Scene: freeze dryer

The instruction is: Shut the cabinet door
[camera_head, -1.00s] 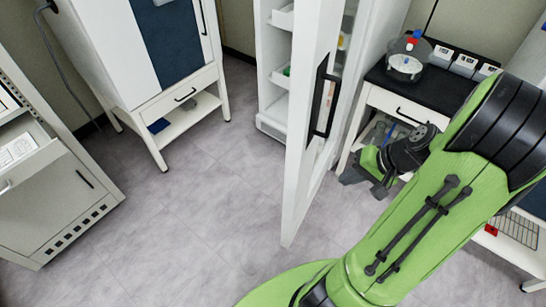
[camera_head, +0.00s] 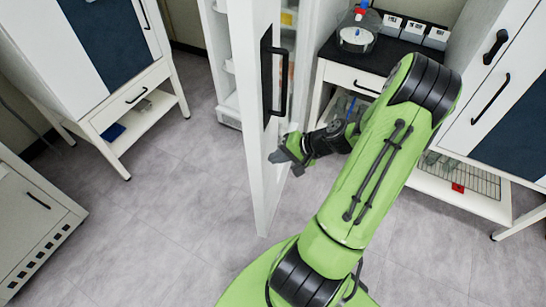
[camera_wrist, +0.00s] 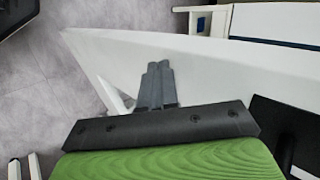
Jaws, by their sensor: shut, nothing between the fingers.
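The white cabinet door (camera_head: 255,190) stands open, jutting toward me in the head view, with a long black handle (camera_head: 267,85). The door's white panel (camera_wrist: 215,75) also fills much of the wrist view. My gripper (camera_head: 279,157) is at the door's right side, below the handle, overlapping the door's edge in the picture. In the wrist view the gripper's fingers (camera_wrist: 158,78) are shut together and empty, over the white panel. I cannot tell whether they touch it. The tall white cabinet (camera_head: 222,60) behind the door shows open shelves, partly hidden by the door.
A black-topped bench (camera_head: 375,52) with a round device (camera_head: 357,38) stands right of the cabinet. Another bench with a wire rack (camera_head: 470,178) is at the right. A white cabinet on legs (camera_head: 95,40) stands at the left. Grey floor (camera_head: 170,220) is clear left of the door.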

